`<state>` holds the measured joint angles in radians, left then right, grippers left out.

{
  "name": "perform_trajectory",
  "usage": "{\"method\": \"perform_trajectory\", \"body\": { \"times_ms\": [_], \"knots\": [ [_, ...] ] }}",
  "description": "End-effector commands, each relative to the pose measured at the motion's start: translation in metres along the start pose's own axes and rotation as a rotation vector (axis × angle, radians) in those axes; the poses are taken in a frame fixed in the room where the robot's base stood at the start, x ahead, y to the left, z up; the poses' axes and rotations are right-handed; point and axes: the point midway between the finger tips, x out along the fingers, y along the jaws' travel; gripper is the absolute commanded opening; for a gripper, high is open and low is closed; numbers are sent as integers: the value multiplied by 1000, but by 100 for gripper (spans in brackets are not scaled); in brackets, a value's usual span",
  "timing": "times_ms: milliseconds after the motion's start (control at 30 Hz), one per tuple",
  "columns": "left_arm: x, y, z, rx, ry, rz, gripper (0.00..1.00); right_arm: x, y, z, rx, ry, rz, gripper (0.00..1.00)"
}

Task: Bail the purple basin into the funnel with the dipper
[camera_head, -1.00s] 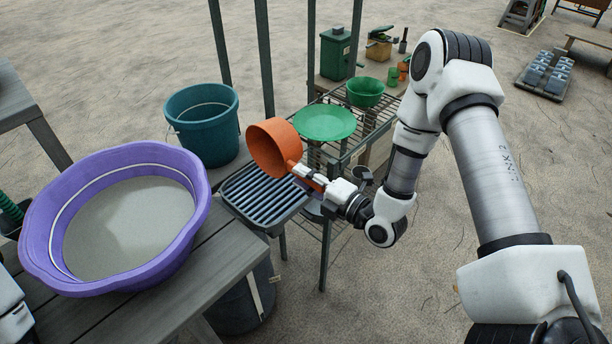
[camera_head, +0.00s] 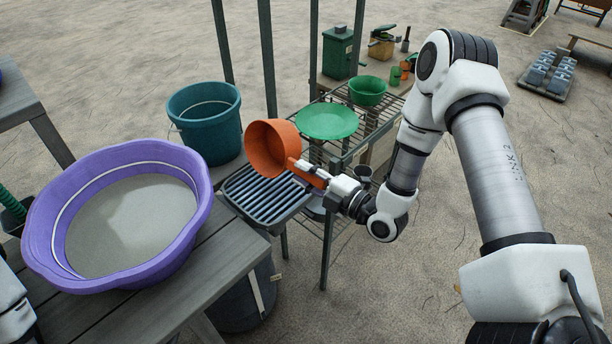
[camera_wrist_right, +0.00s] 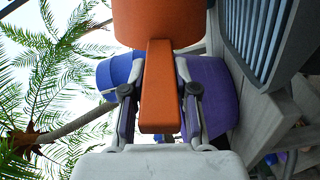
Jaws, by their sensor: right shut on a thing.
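The purple basin (camera_head: 205,205) stands on a grey wooden table at the left and holds grey, cloudy contents. My right gripper (camera_head: 325,183) is shut on the handle of the orange dipper (camera_head: 272,148). The dipper's cup is tipped on its side above the dark slatted tray, right of the basin and apart from it. In the right wrist view the handle (camera_wrist_right: 160,88) lies between the fingers. A wide green round piece (camera_head: 326,121), possibly the funnel, sits on the wire rack behind the dipper. My left gripper is out of view.
A teal bucket (camera_head: 206,122) stands behind the basin. The dark slatted tray (camera_head: 262,192) lies under the dipper. A green bowl (camera_head: 367,91) and a green box (camera_head: 339,52) stand farther back. Dark posts rise around the wire rack. Open sand lies at the right.

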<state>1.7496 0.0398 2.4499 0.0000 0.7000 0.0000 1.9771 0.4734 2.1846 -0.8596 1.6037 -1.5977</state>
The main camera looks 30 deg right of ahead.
Motion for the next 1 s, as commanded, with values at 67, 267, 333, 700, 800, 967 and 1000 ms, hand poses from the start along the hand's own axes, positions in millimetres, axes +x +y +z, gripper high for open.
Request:
{"method": "perform_trajectory", "body": {
  "times_ms": [67, 267, 333, 700, 800, 967, 1000],
  "knots": [
    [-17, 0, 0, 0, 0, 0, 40, -1, 18, 15, 118, 6, 13, 0],
    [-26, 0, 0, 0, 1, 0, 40, -11, 23, 34, 372, -14, 42, 0],
    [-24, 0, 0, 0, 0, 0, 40, -11, 23, 35, 436, -13, 49, 0],
    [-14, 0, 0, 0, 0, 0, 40, -11, 34, 32, 871, -9, 83, 0],
    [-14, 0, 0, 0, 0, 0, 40, -11, 35, 32, 890, -9, 83, 0],
    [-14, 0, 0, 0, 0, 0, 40, -11, 35, 32, 887, -9, 83, 0],
    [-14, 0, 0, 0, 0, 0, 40, -11, 35, 32, 887, -9, 83, 0]
  ]
}}
